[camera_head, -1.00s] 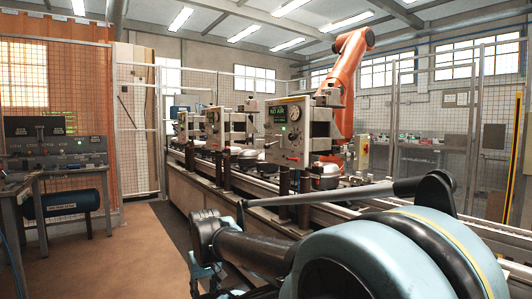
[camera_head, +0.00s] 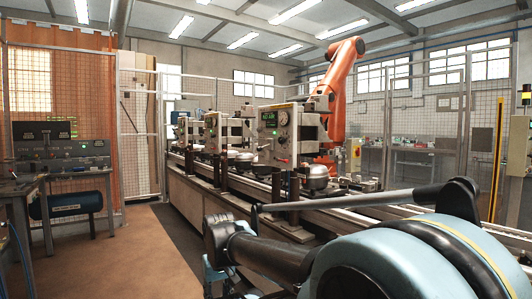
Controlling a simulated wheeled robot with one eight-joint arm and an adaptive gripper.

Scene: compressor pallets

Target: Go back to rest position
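My arm crosses the lower right of the head view, with a large pale blue joint close to the camera and a dark link reaching left. At its far end, teal parts that look like my gripper (camera_head: 217,272) show low beside the wrist, over the floor at the near side of the conveyor line. The fingers are small and partly hidden, so I cannot tell whether they are open or shut. No held object is visible.
A conveyor line (camera_head: 186,189) with test panels (camera_head: 277,134) runs from centre to right, close behind my arm. An orange robot arm (camera_head: 338,85) stands behind it. A workbench (camera_head: 66,160) and blue tank (camera_head: 68,206) are at left. Brown floor (camera_head: 130,250) between is clear.

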